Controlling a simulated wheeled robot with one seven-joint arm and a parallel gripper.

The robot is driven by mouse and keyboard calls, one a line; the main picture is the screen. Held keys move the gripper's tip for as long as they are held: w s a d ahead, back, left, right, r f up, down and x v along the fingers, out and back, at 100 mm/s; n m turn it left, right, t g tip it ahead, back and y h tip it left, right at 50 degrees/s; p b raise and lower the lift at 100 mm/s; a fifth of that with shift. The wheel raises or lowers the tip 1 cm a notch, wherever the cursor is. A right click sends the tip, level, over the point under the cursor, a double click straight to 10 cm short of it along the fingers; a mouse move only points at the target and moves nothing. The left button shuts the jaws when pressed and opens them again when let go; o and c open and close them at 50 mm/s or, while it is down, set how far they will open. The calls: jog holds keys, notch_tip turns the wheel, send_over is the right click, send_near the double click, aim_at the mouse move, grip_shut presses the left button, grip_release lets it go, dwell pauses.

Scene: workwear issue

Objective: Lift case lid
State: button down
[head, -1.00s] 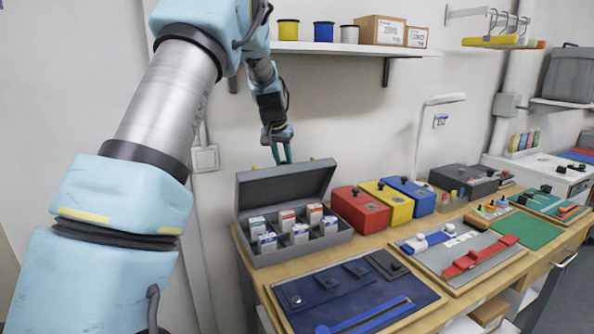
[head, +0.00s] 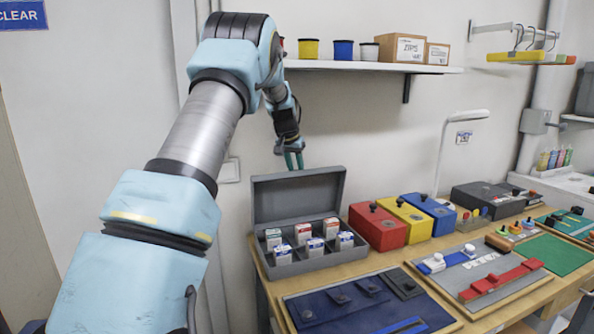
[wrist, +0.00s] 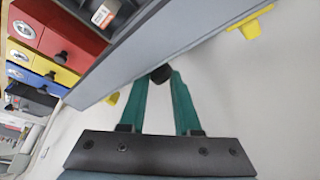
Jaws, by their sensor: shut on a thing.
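The grey case (head: 316,262) stands on the workbench with its lid (head: 298,199) raised, about upright at the back. Small labelled boxes (head: 312,247) stand inside it. My gripper (head: 293,167) is at the top edge of the lid, pointing down. In the wrist view, its green fingers (wrist: 160,82) are closed around a small black knob (wrist: 160,73) at the lid's edge. The lid (wrist: 150,58) runs diagonally across that view. In the head view, the knob is hidden by the fingers and lid.
Red (head: 378,229), yellow (head: 407,218) and blue (head: 432,212) boxes stand just right of the case. A wall shelf (head: 375,66) with tins and cartons hangs above. A dark blue mat (head: 340,308) lies in front. The wall is close behind the lid.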

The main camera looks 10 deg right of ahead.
jog(key=c, duration=0.6)
grip_release()
jog(key=shift+a+f, duration=0.55)
jog(key=shift+a, duration=0.15)
jog(key=shift+o, duration=0.2)
jog(key=shift+s+d, duration=0.15)
jog(key=shift+d, duration=0.15)
jog(key=shift+r, duration=0.15)
jog(key=s+a+r+b, duration=0.2)
jog(key=s+a+b, duration=0.4)
jog(key=s, duration=0.3)
jog(key=shift+s+a, duration=0.35)
jog(key=shift+a, duration=0.55)
